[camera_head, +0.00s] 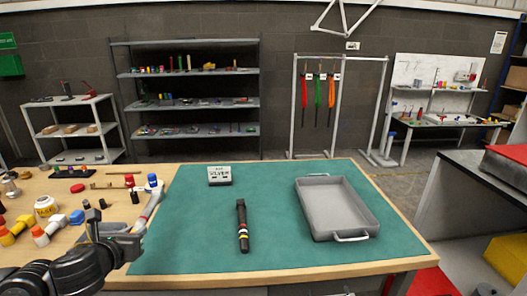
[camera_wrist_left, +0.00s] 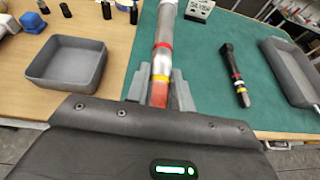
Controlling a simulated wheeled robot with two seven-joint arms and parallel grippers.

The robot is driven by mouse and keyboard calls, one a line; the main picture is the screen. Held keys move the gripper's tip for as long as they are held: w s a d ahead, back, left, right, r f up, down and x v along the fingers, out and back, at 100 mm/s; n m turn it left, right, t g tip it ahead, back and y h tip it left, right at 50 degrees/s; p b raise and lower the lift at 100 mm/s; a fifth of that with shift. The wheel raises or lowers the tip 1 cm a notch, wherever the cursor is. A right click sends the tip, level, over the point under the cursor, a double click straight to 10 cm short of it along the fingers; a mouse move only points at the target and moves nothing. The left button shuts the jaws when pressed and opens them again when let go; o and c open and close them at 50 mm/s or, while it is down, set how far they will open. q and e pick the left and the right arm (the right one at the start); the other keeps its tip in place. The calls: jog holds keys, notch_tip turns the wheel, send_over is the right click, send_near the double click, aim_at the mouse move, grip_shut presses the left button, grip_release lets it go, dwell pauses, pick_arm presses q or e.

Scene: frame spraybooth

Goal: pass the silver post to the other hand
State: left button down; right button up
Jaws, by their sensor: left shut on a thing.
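The silver post (camera_head: 149,207) stands out at a tilt from my left gripper (camera_head: 130,232) at the left edge of the green mat. In the left wrist view the silver post (camera_wrist_left: 164,40) has red and yellow bands and a red lower end. My left gripper (camera_wrist_left: 158,92) is shut around that banded lower end. The post's far end runs out of the top of the wrist view. My right gripper shows in neither view.
A black banded post (camera_head: 242,228) lies on the green mat (camera_head: 200,235). A grey tray (camera_head: 375,231) stands at the right, and a small sign reading SILVER (camera_head: 220,175) at the back. A grey bin (camera_wrist_left: 68,85) and several bottles stand left. Mat between black post and tray is clear.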

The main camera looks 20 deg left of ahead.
pick_arm(q)
jog(key=shift+w, duration=0.1)
jog(key=shift+w+d, duration=0.35)
jog(key=w+d+r+m+h, duration=0.1)
jog(key=w+d+r, duration=0.1)
jog(key=d, duration=0.5)
jog(key=w+d+r+m+h, duration=0.1)
jog(key=w+d+r, duration=0.2)
jog(key=d, duration=0.5)
jog(key=w+d+r+m+h, duration=0.1)
jog(key=w+d+r+h, duration=0.1)
jog(key=w+d, duration=0.2)
jog(key=d, duration=0.3)
jog(key=shift+d+r+t, duration=0.2)
jog(key=shift+r+t, duration=0.1)
jog(key=shift+t, duration=0.1)
